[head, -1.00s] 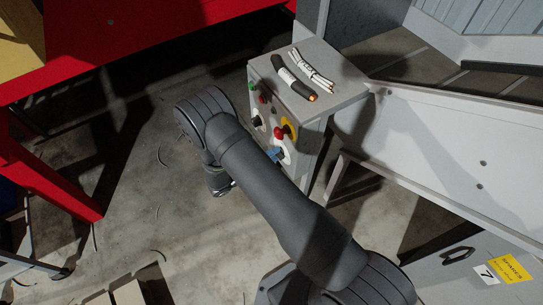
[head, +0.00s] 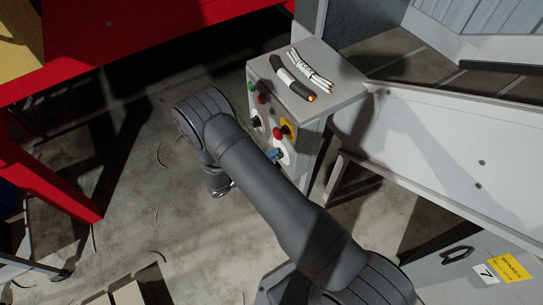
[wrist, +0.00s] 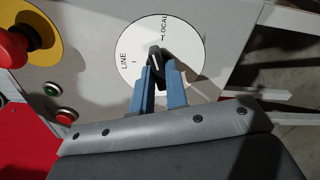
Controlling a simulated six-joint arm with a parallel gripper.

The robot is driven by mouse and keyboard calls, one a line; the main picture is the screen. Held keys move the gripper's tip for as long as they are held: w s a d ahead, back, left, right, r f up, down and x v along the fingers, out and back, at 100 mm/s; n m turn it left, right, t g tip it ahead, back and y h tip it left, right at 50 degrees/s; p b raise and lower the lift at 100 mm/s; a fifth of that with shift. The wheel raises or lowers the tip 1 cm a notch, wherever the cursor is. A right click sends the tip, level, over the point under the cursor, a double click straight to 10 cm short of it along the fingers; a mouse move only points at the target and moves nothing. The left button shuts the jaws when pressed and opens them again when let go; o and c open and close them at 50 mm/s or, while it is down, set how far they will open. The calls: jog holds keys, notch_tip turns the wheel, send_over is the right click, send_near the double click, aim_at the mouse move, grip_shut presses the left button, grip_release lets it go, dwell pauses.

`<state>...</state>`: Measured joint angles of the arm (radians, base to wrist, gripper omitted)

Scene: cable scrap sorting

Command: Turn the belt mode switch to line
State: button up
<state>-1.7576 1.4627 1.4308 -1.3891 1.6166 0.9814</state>
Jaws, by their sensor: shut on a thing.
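The belt mode switch shows in the wrist view as a black knob (wrist: 155,60) with a white line, on a white round dial (wrist: 128,48). The knob points roughly up in the picture, between the two labels and nearer LOCAL. My gripper (wrist: 159,70) has its two blue fingers shut on the knob, one on each side. In the head view my gripper (head: 273,155) is at the lower dial on the control box's front, and the knob itself cannot be made out.
The grey control box (head: 345,88) carries a red emergency stop (wrist: 12,48) on yellow, a green button (wrist: 51,89) and a red button (wrist: 65,115). Cable pieces (head: 296,84) lie on its top. A pale chute (head: 440,150) stands at right, a red table (head: 120,35) at left.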

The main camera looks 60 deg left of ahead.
dwell(0.3)
jog(key=n, duration=0.4)
dwell(0.3)
jog(key=n, duration=0.4)
dwell(0.4)
